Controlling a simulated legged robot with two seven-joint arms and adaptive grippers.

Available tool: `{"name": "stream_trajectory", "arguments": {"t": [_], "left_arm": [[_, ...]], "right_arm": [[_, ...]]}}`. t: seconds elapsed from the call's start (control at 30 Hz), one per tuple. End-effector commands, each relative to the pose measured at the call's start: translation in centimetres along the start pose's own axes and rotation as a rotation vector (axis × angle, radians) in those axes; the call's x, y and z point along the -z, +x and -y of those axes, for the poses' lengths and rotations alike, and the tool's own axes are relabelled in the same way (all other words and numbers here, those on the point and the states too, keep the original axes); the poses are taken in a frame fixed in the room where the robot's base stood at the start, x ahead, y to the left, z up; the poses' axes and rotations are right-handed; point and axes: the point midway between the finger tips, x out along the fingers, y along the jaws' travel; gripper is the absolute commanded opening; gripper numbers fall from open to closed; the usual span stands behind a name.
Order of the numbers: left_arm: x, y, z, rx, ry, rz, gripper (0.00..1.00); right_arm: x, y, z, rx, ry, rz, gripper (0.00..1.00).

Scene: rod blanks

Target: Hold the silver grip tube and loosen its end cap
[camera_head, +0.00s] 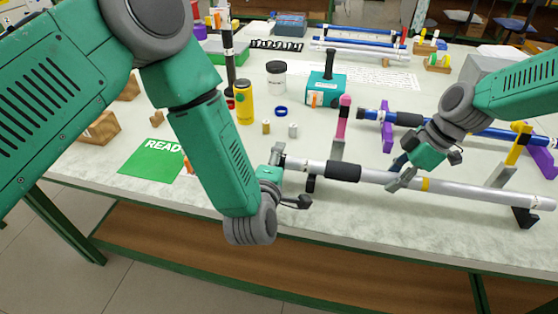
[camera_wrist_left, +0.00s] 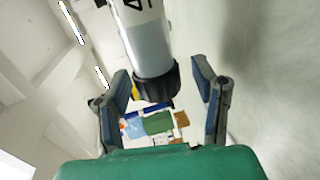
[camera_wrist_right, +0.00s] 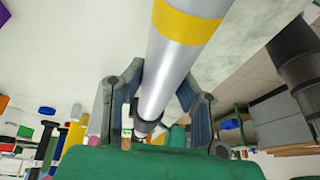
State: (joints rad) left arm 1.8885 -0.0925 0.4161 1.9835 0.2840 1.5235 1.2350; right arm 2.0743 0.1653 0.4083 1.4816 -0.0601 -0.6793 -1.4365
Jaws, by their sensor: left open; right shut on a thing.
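The silver grip tube (camera_head: 470,190) lies lengthwise near the table's front edge, with a black sleeve (camera_head: 343,172) and a yellow band (camera_head: 425,184). My right gripper (camera_head: 401,179) is shut around the tube, left of the band. In the right wrist view the tube (camera_wrist_right: 168,65) passes between its fingers. My left gripper (camera_head: 289,177) is open at the tube's left end. In the left wrist view the dark end cap (camera_wrist_left: 155,86) is between the spread fingers, with gaps on both sides. In the head view the cap is largely hidden by the left gripper.
A pink-topped post (camera_head: 343,118) and a yellow-topped post (camera_head: 518,145) stand by the tube. Behind it lies a blue tube (camera_head: 480,131) on purple supports. A green card (camera_head: 153,158), a yellow bottle (camera_head: 244,103) and a teal block (camera_head: 326,90) are left and behind.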

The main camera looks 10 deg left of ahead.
Motion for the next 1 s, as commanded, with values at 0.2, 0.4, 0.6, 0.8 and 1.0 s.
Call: {"name": "stream_trajectory", "arguments": {"t": [0.2,0.4,0.6,0.8,1.0], "left_arm": [[-0.01,0.0,0.04,0.001,0.0,0.0,0.53],[-0.01,-0.01,0.05,0.001,0.001,0.0,0.0],[0.02,0.0,0.02,0.01,0.001,-0.001,0.0],[0.15,0.05,0.0,0.07,0.0,-0.006,0.0],[0.2,0.1,-0.15,0.202,-0.001,-0.006,0.0]], "right_arm": [[0.02,-0.03,-0.01,-0.001,0.0,0.0,0.0],[0.02,-0.03,-0.02,-0.001,0.0,0.0,0.0],[0.03,-0.03,-0.02,-0.001,0.0,0.0,0.0],[0.04,-0.04,-0.02,-0.001,0.0,-0.001,0.0],[0.05,-0.05,-0.01,-0.001,0.0,-0.001,0.0]]}}
